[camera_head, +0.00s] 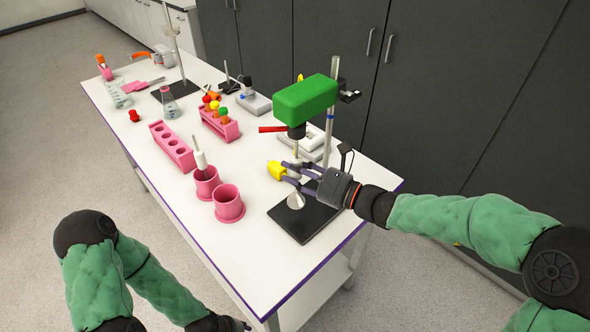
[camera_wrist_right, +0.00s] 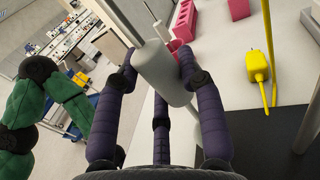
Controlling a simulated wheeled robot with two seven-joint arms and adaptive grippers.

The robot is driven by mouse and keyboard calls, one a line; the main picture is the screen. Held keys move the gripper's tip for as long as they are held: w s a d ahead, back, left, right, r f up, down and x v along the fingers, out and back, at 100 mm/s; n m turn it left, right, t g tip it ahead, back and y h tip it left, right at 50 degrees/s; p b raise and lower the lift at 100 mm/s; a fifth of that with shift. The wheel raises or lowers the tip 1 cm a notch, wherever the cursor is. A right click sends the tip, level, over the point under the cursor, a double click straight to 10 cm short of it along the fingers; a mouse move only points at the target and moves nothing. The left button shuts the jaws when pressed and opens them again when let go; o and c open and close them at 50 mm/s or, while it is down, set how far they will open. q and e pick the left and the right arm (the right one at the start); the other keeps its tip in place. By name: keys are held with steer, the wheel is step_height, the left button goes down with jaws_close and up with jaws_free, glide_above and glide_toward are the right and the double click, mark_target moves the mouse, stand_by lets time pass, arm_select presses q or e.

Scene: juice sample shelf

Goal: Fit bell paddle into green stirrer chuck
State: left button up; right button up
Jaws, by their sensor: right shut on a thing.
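The green stirrer (camera_head: 305,99) is clamped on a stand with its dark chuck (camera_head: 297,131) pointing down. My right gripper (camera_head: 294,176) is below the chuck, its purple fingers shut on the bell paddle (camera_head: 296,200). The paddle's pale bell hangs below the fingers, just above the black base plate, and its shaft stands near upright. In the right wrist view a pale cylindrical part of the paddle (camera_wrist_right: 163,72) sits between the fingers. I cannot tell whether the shaft's top is inside the chuck or just under it. My left gripper (camera_head: 222,323) is at the bottom edge, partly cut off.
A yellow piece (camera_head: 277,170) stands left of my right fingers. Two pink cups (camera_head: 228,204) are further left, one holding a white-handled tool (camera_head: 200,161). The stand's pole (camera_head: 331,135) rises close behind the right gripper.

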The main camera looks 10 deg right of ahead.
mark_target(296, 161)
steer(key=shift+r+p, duration=1.85)
steer(key=shift+r, duration=0.45)
stand_by(0.8)
steer(key=shift+w+d+r, duration=0.1)
steer(key=shift+r, duration=0.2)
steer(key=o, duration=1.2)
steer(key=shift+o, duration=0.4)
steer(key=shift+f, duration=0.1)
steer(key=shift+f, duration=0.1)
steer(key=v, duration=1.2)
